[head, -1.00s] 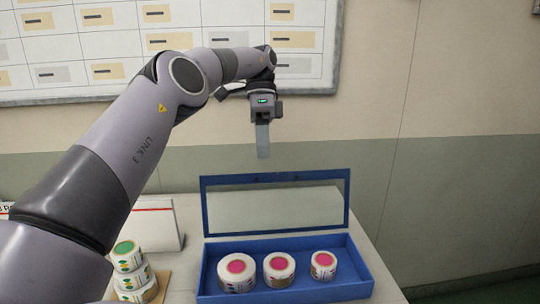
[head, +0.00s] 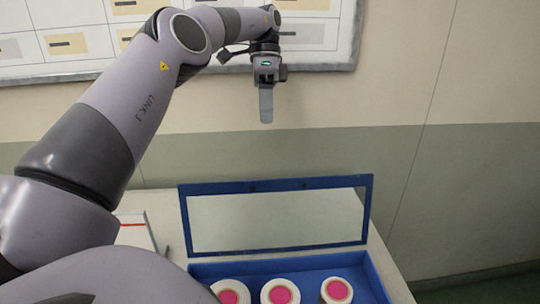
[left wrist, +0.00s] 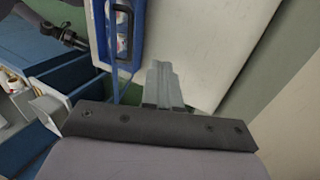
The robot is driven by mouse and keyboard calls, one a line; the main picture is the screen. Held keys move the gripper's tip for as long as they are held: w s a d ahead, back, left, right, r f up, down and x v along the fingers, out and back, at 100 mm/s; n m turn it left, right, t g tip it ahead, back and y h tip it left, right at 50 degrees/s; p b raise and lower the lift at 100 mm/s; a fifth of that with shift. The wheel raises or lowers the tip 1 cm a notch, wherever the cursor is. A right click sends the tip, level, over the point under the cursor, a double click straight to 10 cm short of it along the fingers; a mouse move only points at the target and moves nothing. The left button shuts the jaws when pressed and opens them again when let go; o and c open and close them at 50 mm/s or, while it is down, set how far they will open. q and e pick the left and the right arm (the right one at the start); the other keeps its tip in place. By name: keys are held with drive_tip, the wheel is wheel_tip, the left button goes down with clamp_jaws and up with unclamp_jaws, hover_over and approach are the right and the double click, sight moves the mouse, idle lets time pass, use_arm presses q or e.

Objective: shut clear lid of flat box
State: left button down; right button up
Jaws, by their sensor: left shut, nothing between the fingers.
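The flat blue box (head: 377,283) is on the table, at the bottom of the head view, its front cut off by the frame. Its clear lid with a blue frame (head: 276,185) stands open and upright along the back edge. Three white rolls with pink centres (head: 280,292) are in the box. My left gripper (head: 266,106) is shut and empty, fingers pointing down, above the lid's top edge and apart from it. My right gripper is not seen.
The table's right part (head: 392,270) is bare. A white item with a red stripe (head: 135,228) lies left of the box. A wall board (head: 320,45) hangs behind my left arm, which covers the left of the head view.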

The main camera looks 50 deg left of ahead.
use_arm(q)
drive_tip(key=s+d+f+b, duration=0.1)
drive_tip(key=s+d+f, duration=0.4)
drive_tip(key=f, duration=0.3)
drive_tip(key=shift+d+f+b, duration=0.35)
drive_tip(key=shift+d, duration=0.2)
idle(0.3)
idle(0.6)
